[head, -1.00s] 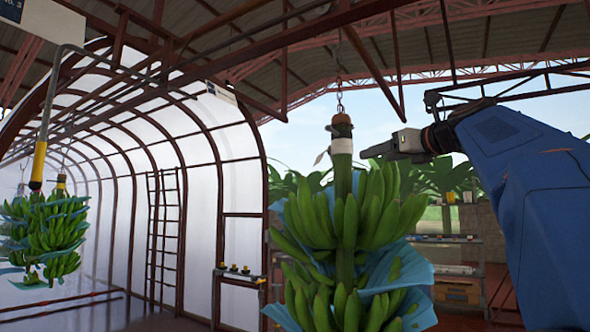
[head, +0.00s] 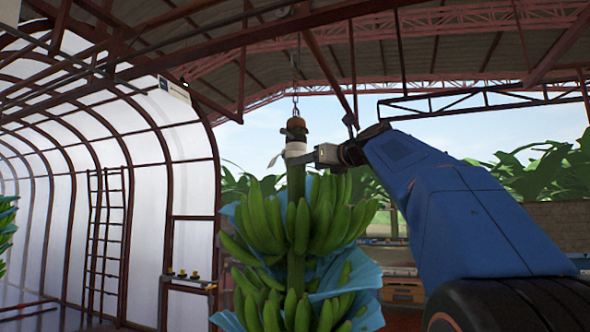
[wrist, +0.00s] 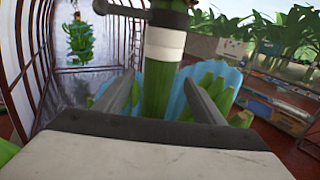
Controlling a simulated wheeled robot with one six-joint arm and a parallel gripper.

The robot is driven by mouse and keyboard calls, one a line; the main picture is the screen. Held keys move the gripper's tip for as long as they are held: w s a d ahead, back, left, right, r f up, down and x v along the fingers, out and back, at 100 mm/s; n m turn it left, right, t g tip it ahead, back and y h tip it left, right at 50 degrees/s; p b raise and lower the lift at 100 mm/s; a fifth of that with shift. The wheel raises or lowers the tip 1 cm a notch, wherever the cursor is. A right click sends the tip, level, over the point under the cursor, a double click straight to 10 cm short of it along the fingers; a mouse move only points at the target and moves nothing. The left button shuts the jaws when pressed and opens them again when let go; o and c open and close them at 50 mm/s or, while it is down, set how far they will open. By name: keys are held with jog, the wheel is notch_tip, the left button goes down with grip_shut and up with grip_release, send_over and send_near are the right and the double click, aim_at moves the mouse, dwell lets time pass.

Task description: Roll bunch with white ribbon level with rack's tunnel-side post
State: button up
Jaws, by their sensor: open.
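The bunch with the white ribbon (head: 296,148) hangs from a chain and hook in the middle of the head view. Its green bananas (head: 275,225) and blue plastic sheet (head: 352,282) hang below the bare stem (head: 296,180). My gripper (head: 318,155) is at the stem's right side, near ribbon height. In the wrist view its open jaws stand either side of the stem (wrist: 158,95), with the ribbon (wrist: 165,43) just above them. The rack (head: 400,272) stands behind to the right, partly hidden by my arm. I cannot make out its tunnel-side post.
A translucent tunnel (head: 140,200) with a ladder (head: 104,240) fills the left. A small stand (head: 190,284) is at its opening. Another bunch (head: 5,222) shows at the left edge and in the wrist view (wrist: 80,42). Dark beams (head: 310,60) cross overhead.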

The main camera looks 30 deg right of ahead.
jog(key=w, duration=0.7)
jog(key=shift+w+a, duration=0.3)
jog(key=shift+w, duration=0.05)
jog(key=shift+c, duration=0.3)
jog(key=c, duration=1.4)
jog(key=shift+c, duration=0.2)
